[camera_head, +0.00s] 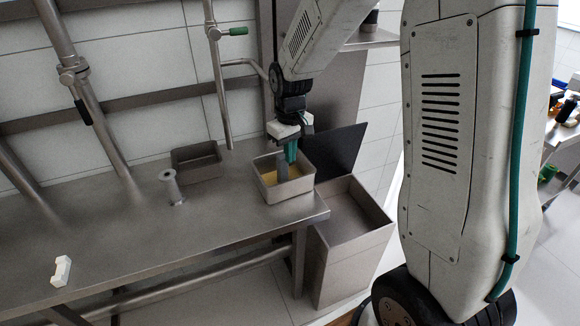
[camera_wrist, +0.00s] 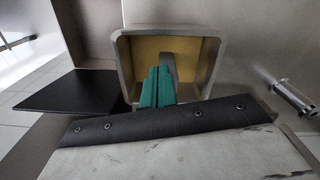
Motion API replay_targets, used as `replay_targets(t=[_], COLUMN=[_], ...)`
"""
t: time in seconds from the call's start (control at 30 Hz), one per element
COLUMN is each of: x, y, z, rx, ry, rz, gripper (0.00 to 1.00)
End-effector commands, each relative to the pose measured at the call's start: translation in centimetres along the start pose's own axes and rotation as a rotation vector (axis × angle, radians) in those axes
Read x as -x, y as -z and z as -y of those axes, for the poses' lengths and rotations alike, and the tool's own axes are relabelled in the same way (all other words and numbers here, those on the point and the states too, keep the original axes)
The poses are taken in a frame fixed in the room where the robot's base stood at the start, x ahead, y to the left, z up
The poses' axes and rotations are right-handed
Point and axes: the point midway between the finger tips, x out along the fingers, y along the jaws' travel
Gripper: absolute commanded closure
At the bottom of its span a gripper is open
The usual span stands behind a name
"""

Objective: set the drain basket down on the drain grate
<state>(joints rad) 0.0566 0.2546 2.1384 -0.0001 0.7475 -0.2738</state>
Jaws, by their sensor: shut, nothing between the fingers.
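A square grey metal box with a yellow floor (camera_head: 301,188) stands on the right end of the steel bench; it fits a drain basket, though I cannot tell for sure. My gripper (camera_head: 290,160) has teal fingers, shut and empty, pointing down over this box. A grey upright piece (camera_head: 281,166) rises inside the box beside the fingers. In the wrist view the box (camera_wrist: 217,72) lies ahead of the fingers (camera_wrist: 158,71), and the grey piece (camera_wrist: 171,64) shows just behind them. I cannot make out a drain grate for certain.
A smaller grey open box (camera_head: 196,163) stands at the back of the steel bench (camera_head: 120,235). A metal spool-shaped post (camera_head: 171,186) and a white block (camera_head: 61,271) are to the left. A tall grey bin (camera_head: 350,245) and a black panel (camera_head: 334,148) are at the right.

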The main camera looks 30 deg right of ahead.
Motion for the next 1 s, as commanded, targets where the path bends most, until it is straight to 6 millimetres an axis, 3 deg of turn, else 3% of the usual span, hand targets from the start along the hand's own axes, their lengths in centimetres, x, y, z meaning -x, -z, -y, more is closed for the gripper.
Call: replay_targets(t=[0.27, 0.47, 0.6, 0.77, 1.0], x=[3.6, 4.3, 3.0, 1.2, -3.8], y=[-0.3, -6.0, -9.1, -9.3, -9.3], z=[-0.1, 0.8, 1.6, 1.7, 1.7], rx=[-0.004, -0.045, -0.076, -0.088, -0.087], ry=[-0.004, -0.005, 0.0, 0.001, 0.002], rz=[-0.015, -0.018, 0.001, 0.005, 0.008], gripper=[1.0, 1.0, 1.0, 1.0, 1.0])
